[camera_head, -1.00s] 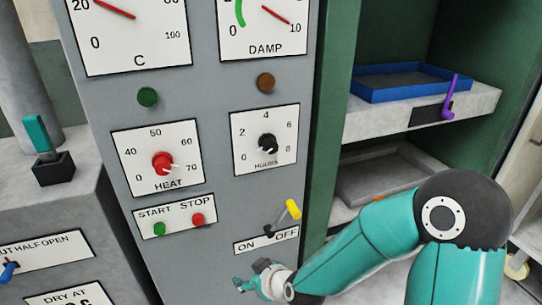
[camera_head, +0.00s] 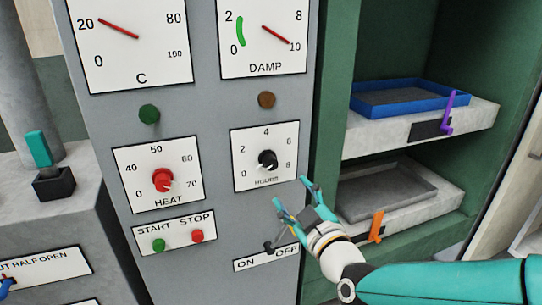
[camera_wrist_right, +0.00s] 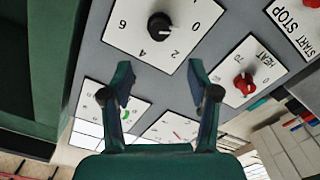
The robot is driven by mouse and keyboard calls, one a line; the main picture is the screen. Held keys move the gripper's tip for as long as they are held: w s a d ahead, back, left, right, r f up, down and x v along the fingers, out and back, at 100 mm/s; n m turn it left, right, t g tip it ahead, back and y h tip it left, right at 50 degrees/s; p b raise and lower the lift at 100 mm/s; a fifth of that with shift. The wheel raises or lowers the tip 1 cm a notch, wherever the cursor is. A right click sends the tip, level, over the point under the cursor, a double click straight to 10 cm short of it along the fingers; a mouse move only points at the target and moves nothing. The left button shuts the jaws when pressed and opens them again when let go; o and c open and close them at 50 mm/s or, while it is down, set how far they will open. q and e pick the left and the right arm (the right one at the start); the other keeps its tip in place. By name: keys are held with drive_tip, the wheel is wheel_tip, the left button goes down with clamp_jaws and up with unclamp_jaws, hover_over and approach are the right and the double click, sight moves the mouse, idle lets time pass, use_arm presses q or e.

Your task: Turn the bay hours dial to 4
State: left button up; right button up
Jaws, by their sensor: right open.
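The bay hours dial (camera_head: 267,160) is a black knob on a white plate numbered from 0 upward. The dial also shows in the wrist view (camera_wrist_right: 159,26), upside down, beyond the fingertips. My right gripper (camera_head: 291,194) is open and empty, just below and right of the dial plate, apart from the knob. Its two fingers also show in the wrist view (camera_wrist_right: 160,82), spread on either side of the line to the dial. My left gripper is not in view.
Left of the dial are the red heat knob (camera_head: 163,179) and the start (camera_head: 159,245) and stop (camera_head: 197,236) buttons. The on/off plate (camera_head: 266,257) is partly behind my gripper. Right is an open bay with a blue tray (camera_head: 410,108) and a grey tray (camera_head: 428,181).

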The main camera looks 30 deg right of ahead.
sight(272, 165)
drive_tip(key=p+x, duration=0.2)
drive_tip(key=x, duration=1.1)
drive_tip(key=shift+w, duration=0.4)
